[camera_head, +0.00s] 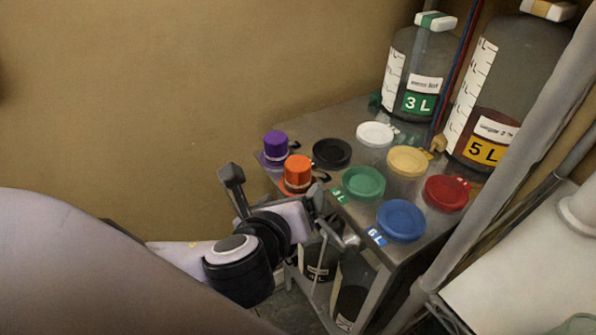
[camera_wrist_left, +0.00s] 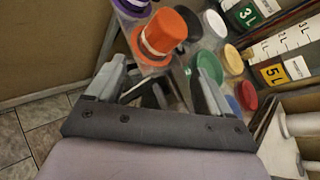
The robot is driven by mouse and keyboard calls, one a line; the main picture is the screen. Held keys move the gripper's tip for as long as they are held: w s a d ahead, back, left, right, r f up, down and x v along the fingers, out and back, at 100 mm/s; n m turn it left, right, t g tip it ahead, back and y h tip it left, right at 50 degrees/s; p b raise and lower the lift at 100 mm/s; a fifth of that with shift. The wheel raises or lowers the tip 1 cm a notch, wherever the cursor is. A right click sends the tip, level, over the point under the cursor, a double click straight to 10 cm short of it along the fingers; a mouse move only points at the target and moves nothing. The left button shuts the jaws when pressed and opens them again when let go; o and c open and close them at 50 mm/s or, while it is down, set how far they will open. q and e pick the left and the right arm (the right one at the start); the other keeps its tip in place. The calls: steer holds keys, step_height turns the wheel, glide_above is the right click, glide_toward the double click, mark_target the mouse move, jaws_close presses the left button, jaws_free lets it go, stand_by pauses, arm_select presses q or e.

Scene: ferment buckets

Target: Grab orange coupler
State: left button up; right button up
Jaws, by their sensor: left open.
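The orange coupler (camera_head: 298,170), a hat-shaped piece with a pale band, stands on the front left part of the metal table (camera_head: 318,128). In the left wrist view the orange coupler (camera_wrist_left: 166,30) is ahead, just beyond the fingertips. My left gripper (camera_head: 275,183) is at the table's near left edge, just in front of the coupler. In the left wrist view the left gripper (camera_wrist_left: 160,78) is open, with nothing between its fingers. My right gripper is not in view.
A purple coupler (camera_head: 275,145) stands just behind the orange one. Black (camera_head: 332,152), green (camera_head: 364,182), white, yellow, red and blue (camera_head: 401,219) lids sit to the right. Large 3 L (camera_head: 412,75) and 5 L (camera_head: 505,85) bottles stand behind. A grey pole (camera_head: 500,150) crosses the right side.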

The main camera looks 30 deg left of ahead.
mark_target(295, 170)
arm_select(q)
steer(key=m, duration=0.1)
steer(key=w+a+r+m+t, duration=0.1)
steer(key=r+m+y, duration=0.1)
steer(key=m, duration=0.1)
steer(key=shift+w+a+r+t, duration=0.15)
steer(key=shift+r+t, duration=0.1)
steer(key=shift+t, duration=0.15)
steer(key=shift+m, duration=0.3)
steer(key=shift+x, duration=3.6)
steer(key=shift+f, duration=0.1)
steer(key=c, duration=1.1)
